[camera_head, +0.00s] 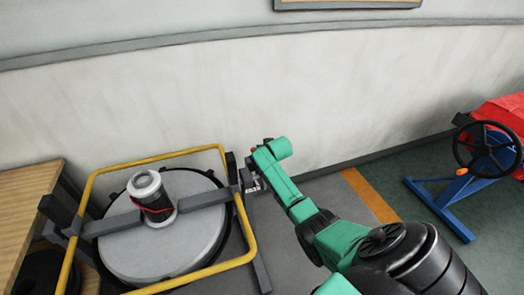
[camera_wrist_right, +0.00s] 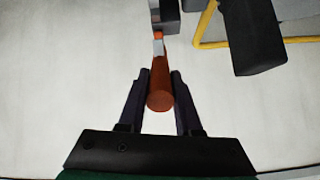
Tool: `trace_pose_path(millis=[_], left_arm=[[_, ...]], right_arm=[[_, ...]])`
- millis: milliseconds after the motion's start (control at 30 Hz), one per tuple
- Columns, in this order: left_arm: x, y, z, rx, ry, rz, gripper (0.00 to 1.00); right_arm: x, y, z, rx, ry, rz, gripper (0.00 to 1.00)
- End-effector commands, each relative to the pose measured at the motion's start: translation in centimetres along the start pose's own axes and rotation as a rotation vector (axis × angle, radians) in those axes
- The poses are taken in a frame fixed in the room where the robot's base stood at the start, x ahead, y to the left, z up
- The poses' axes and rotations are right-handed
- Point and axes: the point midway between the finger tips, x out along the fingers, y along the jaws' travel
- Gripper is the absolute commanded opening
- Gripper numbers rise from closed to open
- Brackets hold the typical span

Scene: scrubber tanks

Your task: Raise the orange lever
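The orange lever (camera_wrist_right: 159,88) shows in the right wrist view as a short round bar, its end pointing at the camera and its far end on a grey bracket (camera_wrist_right: 165,18). My right gripper (camera_wrist_right: 160,74) is open, with one dark finger on each side of the lever. Thin gaps seem to remain between the fingers and the lever. In the head view my right gripper (camera_head: 252,182) is beside the tank frame's right side, partly hidden by my green wrist. The lever is mostly hidden there. My left gripper is not in view.
A wooden shelf (camera_head: 25,205) stands at the left. A blue stand with a black handwheel (camera_head: 487,147) is at the right. The pale wall (camera_head: 250,90) is close behind.

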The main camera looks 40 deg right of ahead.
Motion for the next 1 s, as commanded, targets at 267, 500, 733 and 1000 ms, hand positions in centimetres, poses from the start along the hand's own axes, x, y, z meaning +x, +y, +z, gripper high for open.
trace_pose_path(millis=[267, 500, 733, 1000], left_arm=[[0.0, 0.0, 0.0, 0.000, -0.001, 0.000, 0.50], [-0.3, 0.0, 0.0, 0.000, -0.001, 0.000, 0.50], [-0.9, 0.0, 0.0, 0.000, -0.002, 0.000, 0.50], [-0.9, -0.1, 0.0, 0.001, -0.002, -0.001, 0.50]], right_arm=[[-0.1, 0.0, -0.2, 0.000, 0.004, 0.000, 0.62], [-0.8, -0.1, -0.2, -0.001, 0.004, -0.001, 0.62], [-4.4, -0.1, -0.2, -0.001, 0.005, -0.002, 0.62], [-10.1, 0.0, 0.0, -0.001, 0.004, -0.001, 0.62]])
